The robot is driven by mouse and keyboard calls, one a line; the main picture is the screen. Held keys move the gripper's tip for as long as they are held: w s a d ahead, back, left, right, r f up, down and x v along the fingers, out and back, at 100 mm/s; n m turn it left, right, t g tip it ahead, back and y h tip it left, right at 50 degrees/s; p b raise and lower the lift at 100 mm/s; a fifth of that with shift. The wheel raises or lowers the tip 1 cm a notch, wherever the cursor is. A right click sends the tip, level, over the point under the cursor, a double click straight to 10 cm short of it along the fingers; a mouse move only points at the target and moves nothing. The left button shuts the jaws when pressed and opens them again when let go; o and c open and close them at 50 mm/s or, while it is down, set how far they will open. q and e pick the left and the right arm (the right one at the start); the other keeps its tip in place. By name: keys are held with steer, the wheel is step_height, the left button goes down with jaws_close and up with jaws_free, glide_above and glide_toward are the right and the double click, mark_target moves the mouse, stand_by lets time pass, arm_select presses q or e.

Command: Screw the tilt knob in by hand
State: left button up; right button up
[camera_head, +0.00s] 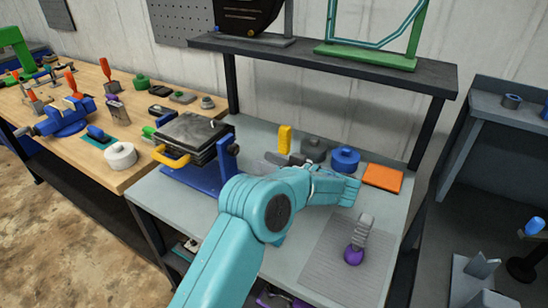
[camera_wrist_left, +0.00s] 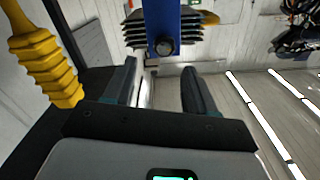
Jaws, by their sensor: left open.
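The tilt knob (camera_wrist_left: 165,46) is a small dark round knob on the blue bracket (camera_wrist_left: 178,18) in the left wrist view. In the head view the knob (camera_head: 235,149) sits on the right side of the blue stand (camera_head: 197,176) that carries a dark ribbed unit (camera_head: 188,135) with a yellow handle. My left gripper (camera_wrist_left: 160,68) is open, with the knob ahead of and between its fingertips. A gap shows between fingers and knob; nothing is held. In the head view the left gripper (camera_head: 268,162) is right of the bracket, partly hidden by my teal arm. My right gripper is not visible.
A yellow ribbed handle (camera_wrist_left: 45,65) stands close to the gripper's left in the wrist view. Behind my arm are a blue round part (camera_head: 345,158) and an orange block (camera_head: 383,178). A purple-ended grey tool (camera_head: 357,245) is on a ribbed mat. A shelf (camera_head: 330,64) spans the back.

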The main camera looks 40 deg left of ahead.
mark_target(237, 151)
arm_select(q)
steer(key=a, duration=0.1)
steer(key=s+a, duration=0.1)
steer(key=a, duration=0.2)
steer(key=shift+s+r+b, duration=0.25)
steer(key=shift+s+b, duration=0.05)
steer(key=shift+b, duration=0.05)
steer(key=shift+w+a+f, duration=0.15)
steer(key=shift+w+a, duration=0.1)
steer(key=shift+a, duration=0.45)
steer(key=shift+s+a+b, duration=0.2)
steer(key=shift+a, duration=0.3)
steer(key=shift+s+a+b, duration=0.15)
steer(key=shift+a, duration=0.35)
steer(key=shift+w+a, duration=0.15)
steer(key=shift+w, duration=0.1)
steer(key=shift+a+p, duration=0.15)
steer(key=shift+p, duration=0.15)
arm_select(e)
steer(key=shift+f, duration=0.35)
